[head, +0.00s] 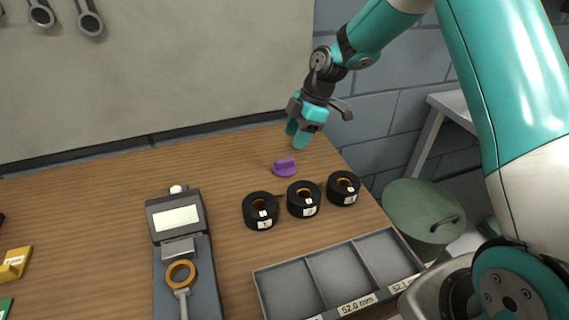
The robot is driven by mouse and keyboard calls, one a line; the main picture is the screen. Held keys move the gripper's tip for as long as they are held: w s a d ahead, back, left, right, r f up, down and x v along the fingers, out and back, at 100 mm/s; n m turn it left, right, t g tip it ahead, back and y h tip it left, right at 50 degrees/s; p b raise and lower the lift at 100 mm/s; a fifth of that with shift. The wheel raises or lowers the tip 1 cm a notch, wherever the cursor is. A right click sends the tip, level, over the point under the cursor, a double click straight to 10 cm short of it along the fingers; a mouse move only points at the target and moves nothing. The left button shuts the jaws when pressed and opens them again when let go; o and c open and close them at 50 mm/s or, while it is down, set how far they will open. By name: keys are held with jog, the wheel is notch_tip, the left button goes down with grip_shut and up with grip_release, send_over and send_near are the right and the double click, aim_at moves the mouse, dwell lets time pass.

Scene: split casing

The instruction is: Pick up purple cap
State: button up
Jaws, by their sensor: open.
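The purple cap (285,168) lies on the wooden table, with a round base and a raised grip on top. It stands alone behind the row of black rings. My gripper (298,138) is open and empty, above the table's back right part. In the picture it is just above and slightly right of the cap, apart from it. Its exact height over the table is hard to tell.
Black rings (260,211), (304,199), (343,188) stand in front of the cap. A grey compartment tray (308,283) lies at the front. A measuring device (178,225) holding an orange ring (181,274) is at left. The table's right edge is near; a green bin (420,215) stands beyond.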

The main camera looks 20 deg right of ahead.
aim_at(285, 160)
jog(key=p+x, duration=0.2)
jog(key=x, duration=0.5)
jog(key=shift+s+a+f, duration=0.1)
jog(key=shift+a, duration=0.1)
grip_shut()
